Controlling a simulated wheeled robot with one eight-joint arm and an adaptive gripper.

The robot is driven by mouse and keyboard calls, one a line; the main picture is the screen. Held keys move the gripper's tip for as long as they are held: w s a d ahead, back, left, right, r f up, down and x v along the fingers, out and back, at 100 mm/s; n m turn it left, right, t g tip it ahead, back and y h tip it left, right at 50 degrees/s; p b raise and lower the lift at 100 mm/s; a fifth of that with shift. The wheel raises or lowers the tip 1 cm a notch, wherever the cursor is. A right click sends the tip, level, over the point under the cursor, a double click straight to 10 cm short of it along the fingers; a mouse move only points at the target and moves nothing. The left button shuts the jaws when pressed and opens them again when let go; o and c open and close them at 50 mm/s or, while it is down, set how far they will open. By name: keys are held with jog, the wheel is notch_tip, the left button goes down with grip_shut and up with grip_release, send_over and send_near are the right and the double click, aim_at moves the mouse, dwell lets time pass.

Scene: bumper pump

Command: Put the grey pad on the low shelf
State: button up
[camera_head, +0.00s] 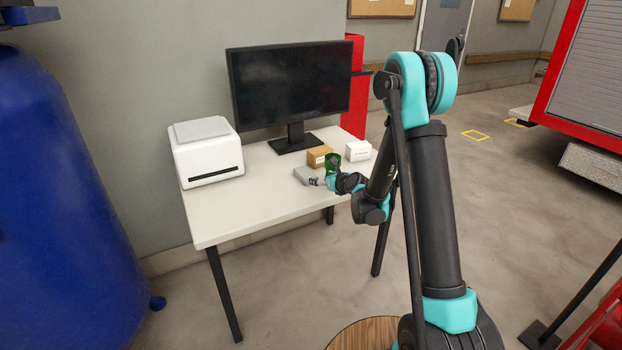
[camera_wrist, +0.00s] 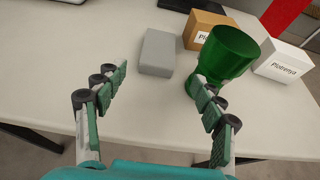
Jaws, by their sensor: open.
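The grey pad (camera_wrist: 156,52) is a flat block lying on the white table; in the head view its visible part (camera_head: 304,175) is at the table's right side, partly behind my gripper. My gripper (camera_wrist: 160,86) is open and empty, its fingers spread on either side of the pad's line, with the pad just beyond the fingertips. It also shows in the head view (camera_head: 326,181), low over the table beside the pad. I cannot make out a low shelf in either view.
A green goblet (camera_wrist: 232,52) stands right beside my right finger; whether they touch is unclear. A brown box (camera_wrist: 203,27) and a white box (camera_wrist: 284,62) stand behind it. A monitor (camera_head: 290,85) and a white printer (camera_head: 205,158) occupy the table's back and left. The table's front (camera_head: 255,210) is clear.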

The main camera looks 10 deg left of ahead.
aim_at(306, 173)
jog(key=x, duration=1.5)
jog(key=shift+a, duration=0.1)
jog(key=c, duration=0.8)
notch_tip(306, 173, up, 19)
jog(key=s+d+f+m+h, duration=0.1)
jog(key=s+d, duration=0.5)
jog(key=d, duration=0.5)
jog(key=s+d+f+m+t+h, duration=0.1)
jog(key=s+d, duration=0.4)
jog(key=d, duration=0.6)
jog(key=s+d+f+m+h, duration=0.1)
jog(key=s+d+f, duration=0.1)
jog(key=s+d, duration=0.4)
jog(key=shift+s+d+f+t+h, duration=0.1)
jog(key=shift+s+d+t+h, duration=0.05)
jog(key=shift+d, duration=1.1)
jog(key=shift+s+d+f+t+h, duration=0.1)
jog(key=shift+s+d+t+h, duration=0.1)
jog(key=shift+d, duration=1.05)
